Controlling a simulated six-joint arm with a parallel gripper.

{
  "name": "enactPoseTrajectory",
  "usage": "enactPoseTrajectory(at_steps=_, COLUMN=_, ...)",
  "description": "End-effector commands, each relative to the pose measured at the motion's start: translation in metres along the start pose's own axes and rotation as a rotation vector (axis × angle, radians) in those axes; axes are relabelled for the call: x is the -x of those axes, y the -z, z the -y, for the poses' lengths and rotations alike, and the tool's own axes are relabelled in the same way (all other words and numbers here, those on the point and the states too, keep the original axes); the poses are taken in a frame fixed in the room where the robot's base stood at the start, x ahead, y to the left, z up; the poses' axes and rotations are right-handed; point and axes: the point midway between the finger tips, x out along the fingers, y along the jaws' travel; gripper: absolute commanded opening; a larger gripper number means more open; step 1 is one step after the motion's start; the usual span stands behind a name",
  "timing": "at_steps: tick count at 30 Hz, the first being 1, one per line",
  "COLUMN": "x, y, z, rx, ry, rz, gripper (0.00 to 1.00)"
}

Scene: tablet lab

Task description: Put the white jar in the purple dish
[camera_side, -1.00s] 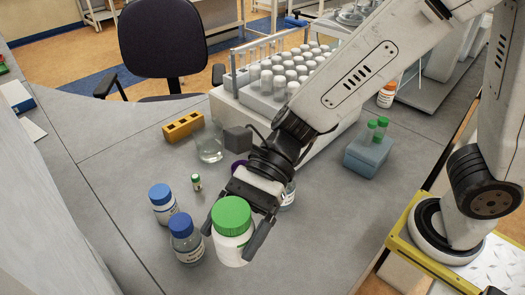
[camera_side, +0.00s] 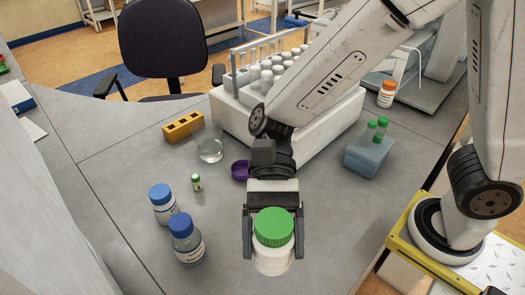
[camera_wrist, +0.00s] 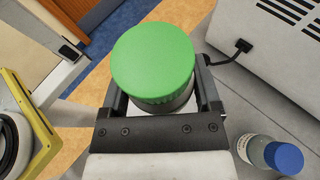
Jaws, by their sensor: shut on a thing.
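The white jar (camera_side: 272,259) has a green lid and is upright between the fingers of my gripper (camera_side: 272,240), which is shut on it. It appears held above the table. In the wrist view the jar's green lid (camera_wrist: 153,62) fills the upper middle and hides most of its body. The purple dish (camera_side: 240,171) lies on the table behind and left of my gripper in the side view. My wrist stands close to the dish's right side in that view. The dish is not seen in the wrist view.
Two blue-capped bottles (camera_side: 186,239) (camera_side: 162,203) and a small green-capped vial (camera_side: 196,182) stand left of my gripper. A glass beaker (camera_side: 209,147) and a yellow block (camera_side: 183,126) are behind the dish. A blue rack (camera_side: 368,153) with green-capped tubes stands right. A white machine (camera_side: 330,130) is behind.

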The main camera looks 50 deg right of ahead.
Motion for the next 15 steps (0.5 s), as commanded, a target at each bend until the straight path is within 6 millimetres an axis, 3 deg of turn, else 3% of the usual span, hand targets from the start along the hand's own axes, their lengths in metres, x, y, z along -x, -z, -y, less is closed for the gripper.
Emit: enactPoseTrajectory(at_steps=15, x=0.019, y=0.040, z=-0.053, rx=0.253, ry=-0.614, rz=0.001, gripper=0.16)
